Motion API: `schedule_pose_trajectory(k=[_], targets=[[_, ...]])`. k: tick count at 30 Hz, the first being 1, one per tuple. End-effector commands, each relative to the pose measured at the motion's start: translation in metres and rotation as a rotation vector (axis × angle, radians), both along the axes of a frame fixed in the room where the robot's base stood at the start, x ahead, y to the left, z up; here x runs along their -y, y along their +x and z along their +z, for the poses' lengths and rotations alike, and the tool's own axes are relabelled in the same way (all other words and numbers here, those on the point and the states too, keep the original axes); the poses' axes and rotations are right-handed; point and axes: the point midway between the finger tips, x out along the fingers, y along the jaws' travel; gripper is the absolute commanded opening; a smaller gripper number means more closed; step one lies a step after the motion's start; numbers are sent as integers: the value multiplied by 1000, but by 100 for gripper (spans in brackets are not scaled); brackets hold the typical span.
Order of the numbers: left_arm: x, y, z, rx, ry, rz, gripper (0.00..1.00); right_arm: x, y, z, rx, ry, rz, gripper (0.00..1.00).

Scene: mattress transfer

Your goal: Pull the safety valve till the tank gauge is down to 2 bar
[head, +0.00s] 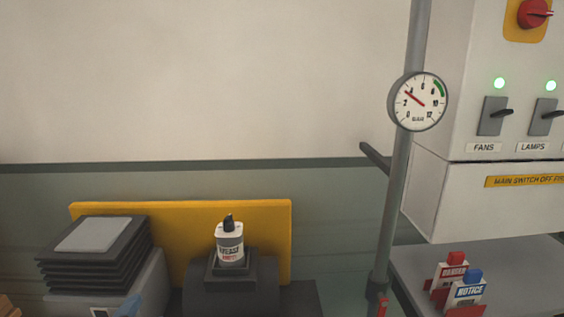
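The round white gauge (417,101), marked BAR, is mounted on a grey vertical pipe (397,195). Its red needle points to the upper left, above the 2, at about the 4 mark; the digits are small and blurred. A green band lies at the dial's upper right. I cannot clearly identify the safety valve. A small red part (382,305) shows at the pipe's foot, cut off by the lower edge, and I cannot tell what it is. Neither of my grippers is in view.
A white cabinet (430,200) with FANS and LAMPS switches and a red knob (534,13) stands right of the pipe. Below it a grey shelf (415,262) bears DANGER and NOTICE tags. A bottle (230,250) and stacked dark plates (95,250) stand lower left.

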Motion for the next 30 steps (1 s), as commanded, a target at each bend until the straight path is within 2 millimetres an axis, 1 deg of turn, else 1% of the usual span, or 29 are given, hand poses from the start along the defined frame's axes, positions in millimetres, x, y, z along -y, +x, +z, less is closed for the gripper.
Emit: schedule_pose_trajectory(k=[1,3,5,6,9,12,16,21,27,29,30], targets=[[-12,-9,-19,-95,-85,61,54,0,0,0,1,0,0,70],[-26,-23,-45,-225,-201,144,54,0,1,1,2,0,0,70],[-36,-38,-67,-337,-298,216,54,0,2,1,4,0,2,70],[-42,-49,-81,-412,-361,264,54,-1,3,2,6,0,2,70],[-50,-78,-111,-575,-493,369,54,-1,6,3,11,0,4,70],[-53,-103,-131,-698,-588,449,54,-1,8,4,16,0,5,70],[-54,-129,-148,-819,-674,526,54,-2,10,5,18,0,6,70],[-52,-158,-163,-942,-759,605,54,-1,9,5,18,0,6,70],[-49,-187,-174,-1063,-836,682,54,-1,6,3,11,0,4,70],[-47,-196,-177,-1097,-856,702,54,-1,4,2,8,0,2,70],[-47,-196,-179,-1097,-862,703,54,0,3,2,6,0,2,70]])
